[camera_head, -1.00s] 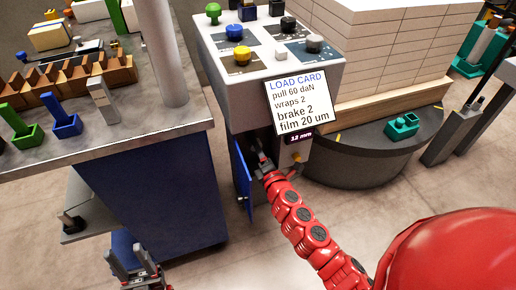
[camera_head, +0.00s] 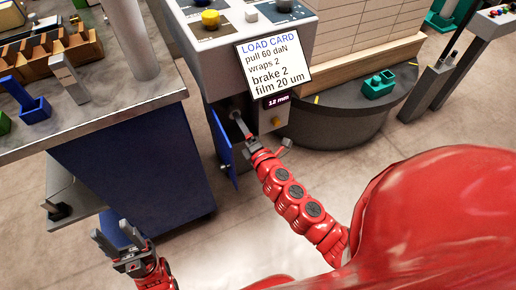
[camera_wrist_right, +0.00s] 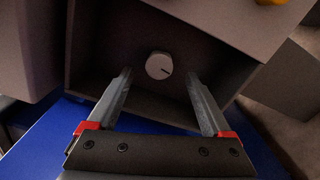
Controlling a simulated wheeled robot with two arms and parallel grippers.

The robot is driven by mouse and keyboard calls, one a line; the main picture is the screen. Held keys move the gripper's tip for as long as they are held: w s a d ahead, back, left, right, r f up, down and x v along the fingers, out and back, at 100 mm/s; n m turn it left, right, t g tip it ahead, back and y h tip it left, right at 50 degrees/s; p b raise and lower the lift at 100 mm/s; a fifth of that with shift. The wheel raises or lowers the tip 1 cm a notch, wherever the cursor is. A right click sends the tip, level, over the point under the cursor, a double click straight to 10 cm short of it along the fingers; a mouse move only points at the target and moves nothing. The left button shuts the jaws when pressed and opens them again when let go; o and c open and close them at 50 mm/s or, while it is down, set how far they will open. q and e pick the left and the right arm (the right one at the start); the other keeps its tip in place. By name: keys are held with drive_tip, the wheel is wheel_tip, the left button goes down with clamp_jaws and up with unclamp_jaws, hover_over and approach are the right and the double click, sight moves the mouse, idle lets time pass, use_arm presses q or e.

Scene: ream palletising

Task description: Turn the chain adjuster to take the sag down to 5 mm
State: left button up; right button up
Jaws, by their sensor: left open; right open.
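The chain adjuster appears to be the round pale knob (camera_wrist_right: 159,65) with a dark pointer mark, inside an open recess in the machine's front. My right gripper (camera_wrist_right: 160,82) is open, its two fingers reaching into the recess on either side of the knob's lower part in the wrist view, with gaps to it. In the head view my right gripper (camera_head: 239,124) is at the recess mouth and the knob is hard to make out there. A small display (camera_head: 278,101) reads 12 mm. My left gripper (camera_head: 117,246) is open and empty at the lower left.
A blue door (camera_head: 222,148) hangs open left of the recess. A load card (camera_head: 273,67) sits above the display, a yellow button (camera_head: 277,121) below it. A round turntable (camera_head: 335,118) with a stack stands right. A workbench (camera_head: 95,117) stands left.

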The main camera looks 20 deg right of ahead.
drive_tip(key=s, duration=1.2)
drive_tip(key=shift+s+d, duration=0.2)
drive_tip(key=shift+s, duration=0.15)
